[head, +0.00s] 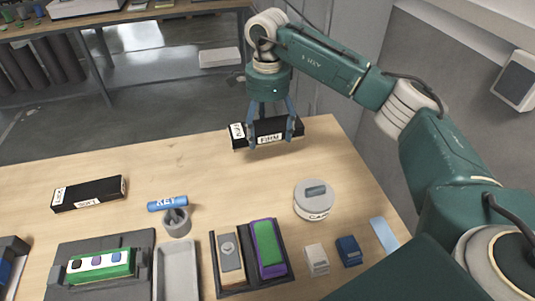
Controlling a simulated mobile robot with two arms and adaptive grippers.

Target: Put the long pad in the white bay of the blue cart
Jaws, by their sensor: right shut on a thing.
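My right gripper (271,141) is near the back edge of the table, its fingers shut on a long black block (270,127) with white labels, one of which seems to read "FIRM". I cannot tell whether the block touches the tabletop. A second long black block (88,194) with white labels lies on the table at the left. No thing in view is clearly marked as the long pad, and I see no blue cart or white bay. My left gripper is not in view.
The wooden table (225,180) holds a blue "KEY" cylinder (167,203), a grey cup (177,222), a round grey-white tin (314,201), a grey tray (178,270), a dark tray (236,292) with two pieces, and small white and blue blocks. The middle back is clear.

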